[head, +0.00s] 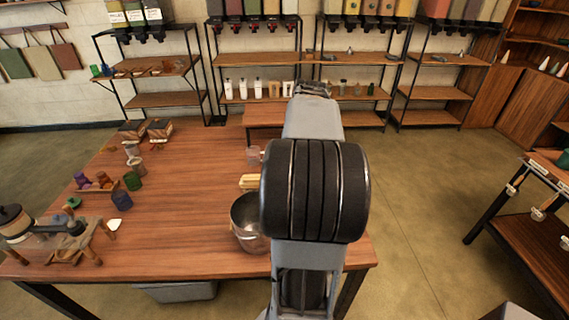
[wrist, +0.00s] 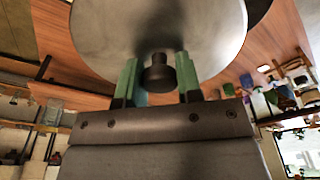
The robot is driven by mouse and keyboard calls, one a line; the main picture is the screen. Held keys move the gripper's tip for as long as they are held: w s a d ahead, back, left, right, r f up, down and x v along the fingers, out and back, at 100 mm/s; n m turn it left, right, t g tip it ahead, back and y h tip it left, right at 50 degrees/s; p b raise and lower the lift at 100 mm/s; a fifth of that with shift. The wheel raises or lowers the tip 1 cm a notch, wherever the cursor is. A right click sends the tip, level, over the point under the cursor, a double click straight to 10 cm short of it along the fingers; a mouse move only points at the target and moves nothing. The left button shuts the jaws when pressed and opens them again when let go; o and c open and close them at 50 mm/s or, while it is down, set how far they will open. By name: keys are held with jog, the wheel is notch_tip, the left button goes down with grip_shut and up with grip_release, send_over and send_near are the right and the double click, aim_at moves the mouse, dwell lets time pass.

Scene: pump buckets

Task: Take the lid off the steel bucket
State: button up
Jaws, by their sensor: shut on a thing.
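The steel bucket (head: 243,232) stands near the front edge of the wooden table in the head view, partly hidden behind my arm. Its visible top looks open, with a grey inside. In the wrist view, the round steel lid (wrist: 110,35) fills the upper middle, with a dark knob (wrist: 157,78) at its centre. My gripper (wrist: 158,70) has its green fingers on either side of this knob and is shut on it. In the head view, my gripper and the lid are hidden behind my arm.
The wooden table (head: 185,215) has clear room left of the bucket. A yellow block (head: 249,182) and a clear cup (head: 254,155) are behind the bucket. Colored jars (head: 132,181) and a wooden stand with a dark pan-like item (head: 50,232) are on the left.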

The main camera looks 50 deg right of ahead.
jog(key=shift+s+d+r+p, duration=0.15)
jog(key=shift+d+r+p, duration=0.2)
jog(key=shift+r, duration=0.25)
jog(key=shift+r+p, duration=1.95)
jog(key=shift+r, duration=0.4)
